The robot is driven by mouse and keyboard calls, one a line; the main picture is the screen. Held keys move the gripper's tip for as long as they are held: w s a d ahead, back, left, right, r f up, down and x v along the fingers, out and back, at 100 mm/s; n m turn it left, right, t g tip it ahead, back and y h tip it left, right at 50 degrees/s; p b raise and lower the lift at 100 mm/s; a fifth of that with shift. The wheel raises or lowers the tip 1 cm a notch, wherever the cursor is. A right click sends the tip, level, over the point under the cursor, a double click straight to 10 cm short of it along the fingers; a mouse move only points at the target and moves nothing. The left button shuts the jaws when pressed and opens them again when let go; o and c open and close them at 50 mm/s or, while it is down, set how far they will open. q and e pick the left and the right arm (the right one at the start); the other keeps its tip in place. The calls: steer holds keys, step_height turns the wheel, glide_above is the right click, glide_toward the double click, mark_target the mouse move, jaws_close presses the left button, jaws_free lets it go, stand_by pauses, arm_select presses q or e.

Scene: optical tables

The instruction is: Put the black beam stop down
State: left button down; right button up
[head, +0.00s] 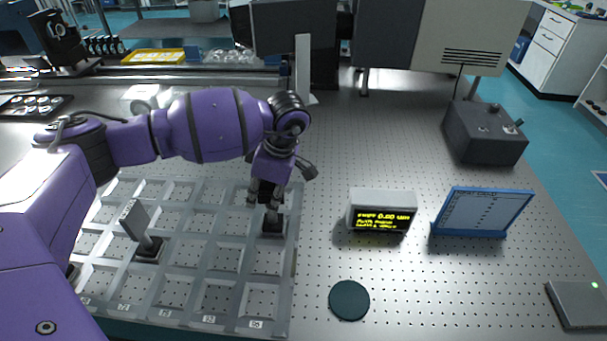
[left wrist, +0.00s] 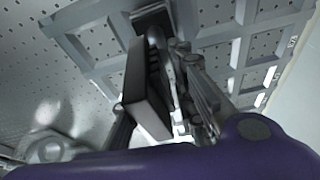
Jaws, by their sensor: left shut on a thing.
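My left gripper (head: 268,200) points down over a compartment at the right side of the grey grid tray (head: 293,270). It is shut on the black beam stop (head: 272,226), whose dark square base shows below the fingers, inside that compartment. In the left wrist view, the beam stop (left wrist: 146,92) is a dark ribbed block on a post between the fingers (left wrist: 165,110), with its base toward the tray. I cannot tell whether the base touches the compartment floor. My right gripper is not in view.
A grey plate on a black base (head: 148,250) stands in another tray compartment at left. Right of the tray are a dark round disc (head: 349,300), a power meter display (head: 381,211) and a blue-framed panel (head: 482,212). The perforated table between them is clear.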

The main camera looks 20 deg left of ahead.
arm_select(q)
steer(key=c, duration=1.5)
jaws_free()
steer(key=shift+f, duration=0.15)
steer(key=shift+o, duration=0.2)
steer(key=shift+r, duration=0.25)
steer(key=v, duration=1.1)
steer(key=shift+d+r, duration=0.1)
steer(key=shift+r, duration=0.3)
